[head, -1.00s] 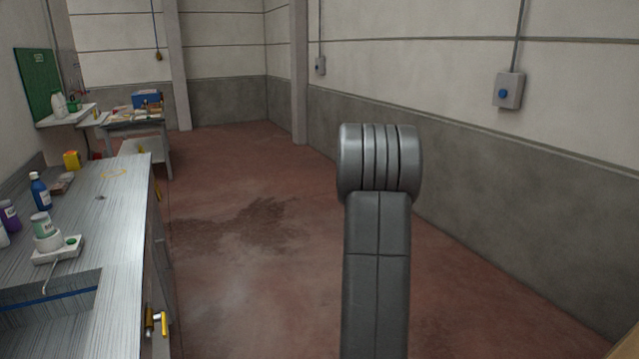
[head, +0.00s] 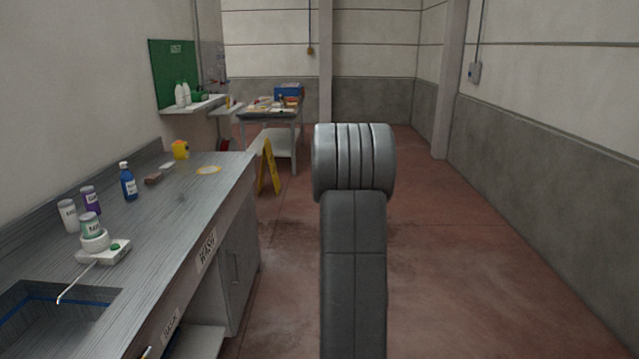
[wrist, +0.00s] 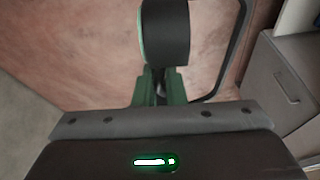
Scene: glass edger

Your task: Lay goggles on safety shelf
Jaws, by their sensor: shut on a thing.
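In the wrist view my gripper (wrist: 160,88) is shut on a dark thing with a green edge, which I take to be the goggles (wrist: 165,35). A thin dark band curves down on its right side. Its far part is cut off by the top of the picture. In the head view a white wall shelf (head: 190,108) below a green board (head: 173,74) looks like the safety shelf. It stands at the back left, with white bottles and a green item on it. My gripper is hidden in the head view, and the goggles are well apart from the shelf.
A long steel bench (head: 165,215) with a sink, bottles and small items runs along the left. A yellow floor sign (head: 269,167) stands past its far end. A grey table (head: 270,113) with clutter stands at the back. The floor on the right is clear.

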